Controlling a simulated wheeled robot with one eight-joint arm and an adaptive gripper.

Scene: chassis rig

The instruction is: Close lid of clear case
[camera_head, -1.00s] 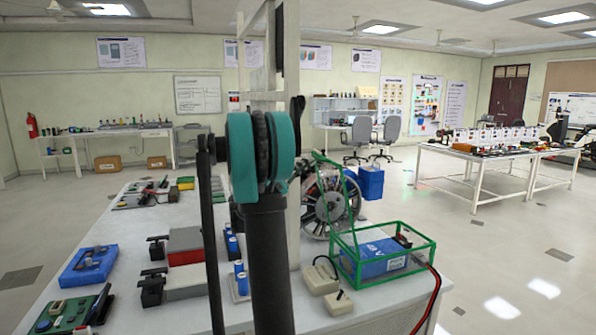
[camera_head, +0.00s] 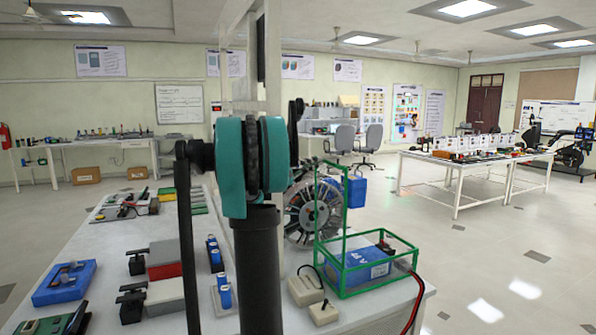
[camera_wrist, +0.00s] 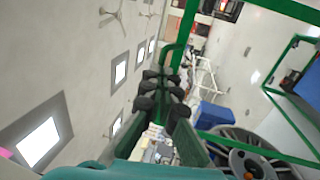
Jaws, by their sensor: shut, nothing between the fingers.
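The clear case (camera_head: 342,289) is a green-edged box with see-through walls at the right front of the table in the head view. Its lid (camera_head: 316,200) is open and stands nearly upright at the case's left side. A blue block (camera_head: 366,262) lies inside. In the wrist view my gripper (camera_wrist: 163,80) is shut and empty, with dark fingers and black pads. A green bar (camera_wrist: 187,35) of the case or lid passes by the fingertips; I cannot tell whether they touch. In the head view my arm hides most of the gripper.
A spoked wheel (camera_head: 313,213) stands behind the case, with a blue bin (camera_head: 355,191) nearby. Beige blocks (camera_head: 305,290) sit left of the case and a red cable (camera_head: 413,310) runs at its right. Boxes and parts crowd the table's left half.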

